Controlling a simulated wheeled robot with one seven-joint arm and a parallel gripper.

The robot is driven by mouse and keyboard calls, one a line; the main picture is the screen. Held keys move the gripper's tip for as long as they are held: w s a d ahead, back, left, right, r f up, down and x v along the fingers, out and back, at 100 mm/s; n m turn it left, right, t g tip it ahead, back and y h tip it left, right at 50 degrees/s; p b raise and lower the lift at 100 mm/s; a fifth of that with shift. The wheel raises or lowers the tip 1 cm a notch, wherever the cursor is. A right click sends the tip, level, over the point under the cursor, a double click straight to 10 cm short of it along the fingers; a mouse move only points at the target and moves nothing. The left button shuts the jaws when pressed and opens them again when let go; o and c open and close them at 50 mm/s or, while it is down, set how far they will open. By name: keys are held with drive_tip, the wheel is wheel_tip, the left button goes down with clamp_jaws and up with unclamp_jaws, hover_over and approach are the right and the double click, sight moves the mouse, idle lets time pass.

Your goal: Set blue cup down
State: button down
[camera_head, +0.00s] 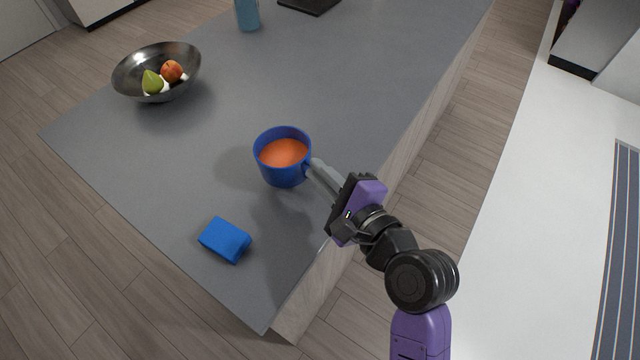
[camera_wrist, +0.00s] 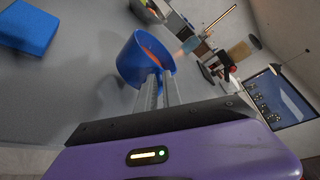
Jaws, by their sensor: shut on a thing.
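The blue cup (camera_head: 283,171) holds something orange and is upright over the grey counter (camera_head: 330,110), near its right edge. I cannot tell whether its base touches the counter. My gripper (camera_head: 312,168) reaches in from the right and is shut on the cup's right side, where the handle would be; the fingers hide that part. In the wrist view the cup (camera_wrist: 143,60) sits at the tips of the two grey fingers (camera_wrist: 158,88).
A blue block or sponge (camera_head: 224,240) lies in front of the cup. A metal bowl (camera_head: 128,84) with a green pear (camera_head: 152,82) and a reddish fruit (camera_head: 171,71) stands at the left. A blue container (camera_head: 247,15) stands at the back. Counter between them is clear.

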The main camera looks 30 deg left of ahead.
drive_tip(key=shift+f, duration=1.95)
drive_tip(key=c, duration=1.5)
unclamp_jaws()
drive_tip(key=shift+f, duration=0.1)
drive_tip(key=b+v, duration=0.1)
drive_tip(key=v, duration=1.1)
drive_tip(key=shift+b, duration=0.35)
